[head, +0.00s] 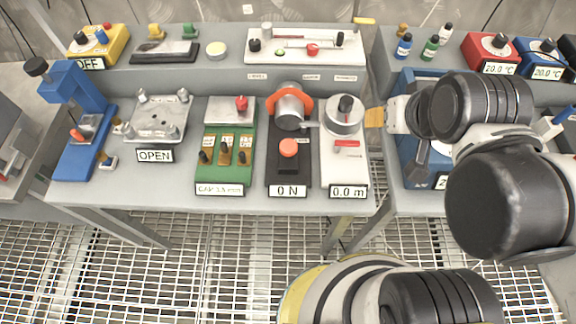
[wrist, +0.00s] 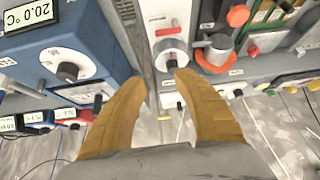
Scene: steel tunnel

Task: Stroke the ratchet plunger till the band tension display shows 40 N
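The band tension device (head: 274,165) has a black base, an orange band (head: 270,104) around a grey metal cylinder (head: 290,108), and a round orange-red plunger knob (head: 288,148) in front. Its display (head: 288,191) reads 0 N. In the wrist view, the plunger knob (wrist: 238,16) and the orange band (wrist: 212,65) are at the upper right. My gripper (wrist: 160,76) has its two tan fingers apart with nothing held. In the head view, my gripper (head: 374,117) is to the right of the device, beside the white 0.0 m unit. The fingers overlap there.
The white 0.0 m unit (head: 343,160), with a dial and red lever, stands between my gripper and the tension device. A green gap unit (head: 222,165) is close on its left. A blue unit (wrist: 60,65) is on my gripper's other side. Instruments line the back shelf.

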